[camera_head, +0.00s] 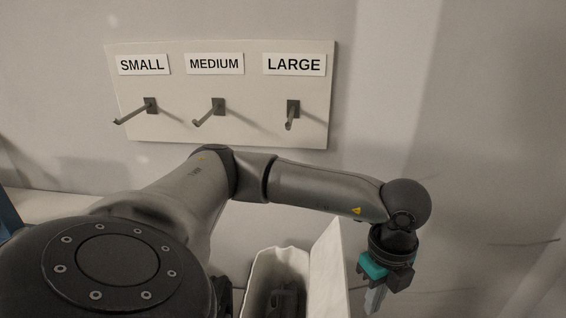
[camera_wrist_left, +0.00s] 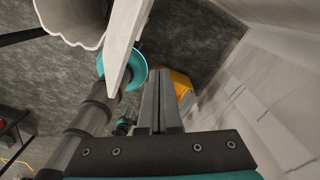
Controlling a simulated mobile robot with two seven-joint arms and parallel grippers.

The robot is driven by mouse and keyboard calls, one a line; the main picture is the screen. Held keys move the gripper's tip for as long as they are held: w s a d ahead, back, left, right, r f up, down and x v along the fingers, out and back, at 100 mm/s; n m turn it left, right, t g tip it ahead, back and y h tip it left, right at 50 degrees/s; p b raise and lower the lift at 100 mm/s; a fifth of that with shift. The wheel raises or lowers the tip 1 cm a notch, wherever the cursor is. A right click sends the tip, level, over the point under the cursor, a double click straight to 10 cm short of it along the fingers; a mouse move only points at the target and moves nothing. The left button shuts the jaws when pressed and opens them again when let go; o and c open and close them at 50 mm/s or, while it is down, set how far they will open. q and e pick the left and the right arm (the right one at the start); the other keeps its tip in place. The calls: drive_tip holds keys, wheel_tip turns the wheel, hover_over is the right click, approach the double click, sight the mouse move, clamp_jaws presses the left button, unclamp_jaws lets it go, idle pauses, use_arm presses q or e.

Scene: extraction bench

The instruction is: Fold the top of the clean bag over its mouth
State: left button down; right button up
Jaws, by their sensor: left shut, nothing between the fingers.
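A white open-topped container (camera_head: 254,282), which looks like the clean bag, stands at the bottom centre of the head view. A tall white flap (camera_head: 328,272) rises along its right side; the mouth is uncovered. A dark object shows inside; I cannot tell what it is. My left gripper (camera_head: 374,300) points down just right of the flap, shut and empty. In the left wrist view, the shut fingers (camera_wrist_left: 160,78) are beside the edge of the flap (camera_wrist_left: 124,40), with a small gap. The wavy rim of the bag (camera_wrist_left: 88,46) shows at upper left. My right gripper is not identifiable.
A wall board (camera_head: 180,130) carries three hooks under SMALL, MEDIUM and LARGE labels. A pale ledge (camera_head: 50,206) runs below it. A yellow object (camera_wrist_left: 182,84) lies beyond my fingers. A pale wall (camera_wrist_left: 270,95) is close on the right in the wrist view.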

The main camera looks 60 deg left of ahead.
idle(0.3)
use_arm(q)
wheel_tip(320, 180, down, 4)
drive_tip(key=b, duration=0.3)
drive_tip(key=shift+b, duration=0.3)
drive_tip(key=shift+s+a+b, duration=0.35)
drive_tip(key=shift+s+a, duration=1.15)
drive_tip(key=shift+s, duration=0.2)
drive_tip(key=shift+s+a+b, duration=0.35)
drive_tip(key=shift+s+a, duration=1.1)
drive_tip(key=shift+s, duration=0.25)
drive_tip(key=s+a+b, duration=0.3)
drive_tip(key=s+a, duration=0.2)
drive_tip(key=s, duration=0.1)
drive_tip(key=shift+s+a, duration=0.35)
drive_tip(key=shift+s, duration=0.05)
drive_tip(key=shift+r, duration=0.1)
